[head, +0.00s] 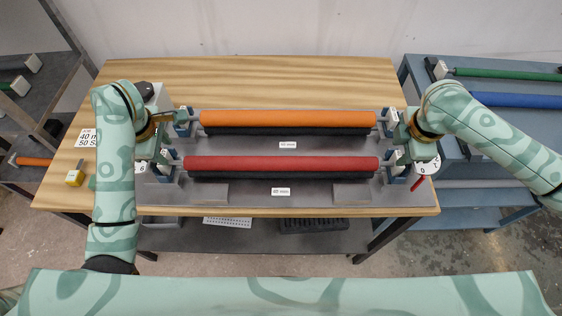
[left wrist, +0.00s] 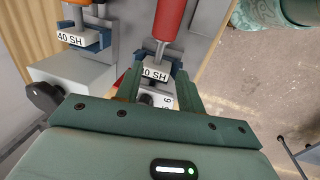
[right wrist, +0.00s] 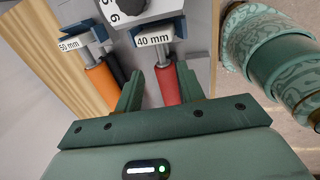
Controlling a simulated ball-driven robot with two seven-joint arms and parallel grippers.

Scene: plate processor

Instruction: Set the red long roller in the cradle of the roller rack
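The red long roller (head: 280,163) lies level in the front position of the plate processor (head: 230,194) on the wooden table, its end shafts at blue holders. My left gripper (head: 160,157) is at its left end; in the left wrist view the open fingers (left wrist: 160,88) straddle the shaft side, with the red roller (left wrist: 172,20) beyond. My right gripper (head: 408,156) is at its right end; in the right wrist view the open fingers (right wrist: 159,88) stand either side of the red roller (right wrist: 168,86). Contact is not visible. Which stand is the roller rack is unclear.
An orange roller (head: 285,118) lies parallel just behind, over a black one. A blue stand (head: 470,200) at right holds a green roller (head: 505,73) and a blue roller (head: 520,100). A grey shelf (head: 55,85) stands at left, with an orange roller (head: 33,161) low down.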

